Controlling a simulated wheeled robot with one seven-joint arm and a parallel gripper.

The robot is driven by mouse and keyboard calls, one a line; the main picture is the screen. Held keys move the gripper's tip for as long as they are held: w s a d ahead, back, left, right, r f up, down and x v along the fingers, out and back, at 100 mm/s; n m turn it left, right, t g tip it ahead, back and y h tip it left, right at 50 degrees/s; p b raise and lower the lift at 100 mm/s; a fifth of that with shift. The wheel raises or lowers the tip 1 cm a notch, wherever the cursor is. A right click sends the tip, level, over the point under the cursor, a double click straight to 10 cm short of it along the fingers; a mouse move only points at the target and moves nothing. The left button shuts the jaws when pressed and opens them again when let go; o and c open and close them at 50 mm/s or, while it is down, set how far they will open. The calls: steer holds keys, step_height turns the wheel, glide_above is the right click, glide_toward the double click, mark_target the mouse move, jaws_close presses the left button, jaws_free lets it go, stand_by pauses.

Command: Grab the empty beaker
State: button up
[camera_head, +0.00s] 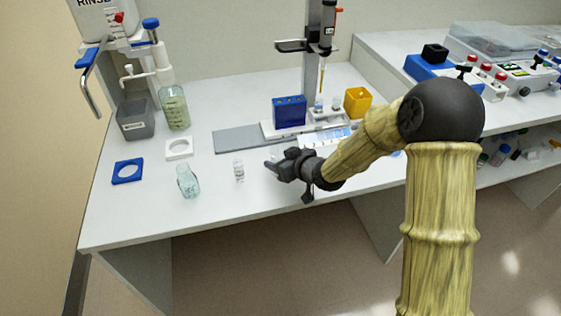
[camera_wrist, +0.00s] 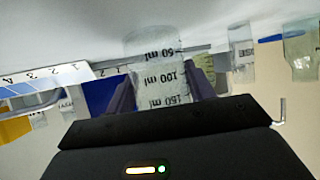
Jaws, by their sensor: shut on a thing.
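A clear beaker (camera_wrist: 158,72) with black volume marks (50, 100, 150 ml) stands between the two fingers of my gripper (camera_wrist: 162,92) in the wrist view, which looks upside down. The fingers are shut on its sides, and I see no liquid in it. In the head view my gripper (camera_head: 271,164) is over the front middle of the bench, and the beaker is mostly hidden there. I cannot tell whether its base touches the bench.
A small vial (camera_head: 239,170) and a clear flask (camera_head: 187,182) stand left of my gripper. A blue rack (camera_head: 289,111) and yellow box (camera_head: 358,102) stand behind.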

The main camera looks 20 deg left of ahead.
step_height(320, 180, up, 10)
steer(key=p, duration=0.2)
steer(key=shift+f, duration=0.15)
steer(key=shift+p, duration=0.3)
